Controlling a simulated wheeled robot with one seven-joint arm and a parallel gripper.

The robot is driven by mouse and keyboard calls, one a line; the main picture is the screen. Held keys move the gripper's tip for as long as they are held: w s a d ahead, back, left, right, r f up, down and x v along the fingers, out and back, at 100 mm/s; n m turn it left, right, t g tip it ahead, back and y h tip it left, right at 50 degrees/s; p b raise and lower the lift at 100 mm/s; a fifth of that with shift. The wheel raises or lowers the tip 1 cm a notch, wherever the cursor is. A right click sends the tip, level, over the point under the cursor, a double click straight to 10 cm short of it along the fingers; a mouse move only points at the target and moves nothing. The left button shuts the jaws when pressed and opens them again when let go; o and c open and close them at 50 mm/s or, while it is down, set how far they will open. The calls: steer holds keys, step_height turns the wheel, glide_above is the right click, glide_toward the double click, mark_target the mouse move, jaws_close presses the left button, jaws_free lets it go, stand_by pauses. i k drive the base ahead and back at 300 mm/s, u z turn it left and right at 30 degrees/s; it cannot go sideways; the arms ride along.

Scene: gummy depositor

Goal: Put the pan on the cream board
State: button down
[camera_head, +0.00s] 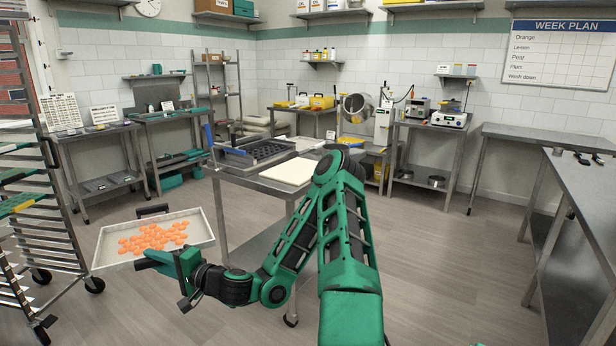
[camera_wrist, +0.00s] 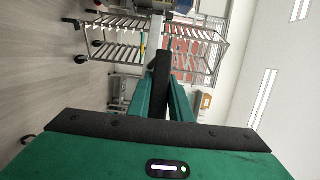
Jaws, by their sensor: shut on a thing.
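The pan (camera_head: 198,230) is a shallow whitish tray with many orange gummies in it, held in the air at the left in the head view. It looks roughly level. A dark handle (camera_head: 153,211) shows on its far side. My gripper (camera_head: 160,260) is at the pan's near side. In the wrist view my gripper's green fingers (camera_wrist: 162,95) are shut on a black bar, the pan's near handle (camera_wrist: 161,72). The pan's pale edge (camera_wrist: 155,35) shows beyond it. The cream board (camera_head: 291,171) lies flat and bare on a metal table, to the right of the pan.
The metal table (camera_head: 240,184) also bears a dark mould tray (camera_head: 262,150) in a machine frame behind the board. A tall tray rack (camera_head: 40,215) stands close to the left of the pan. Floor between the rack and the table is open. A long counter (camera_head: 585,185) is at the right.

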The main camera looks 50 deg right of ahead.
mark_target(284, 182)
steer(key=z, duration=0.05)
steer(key=k, duration=0.9)
steer(key=z, duration=1.5)
steer(key=i, duration=1.7)
steer(key=u, duration=0.05)
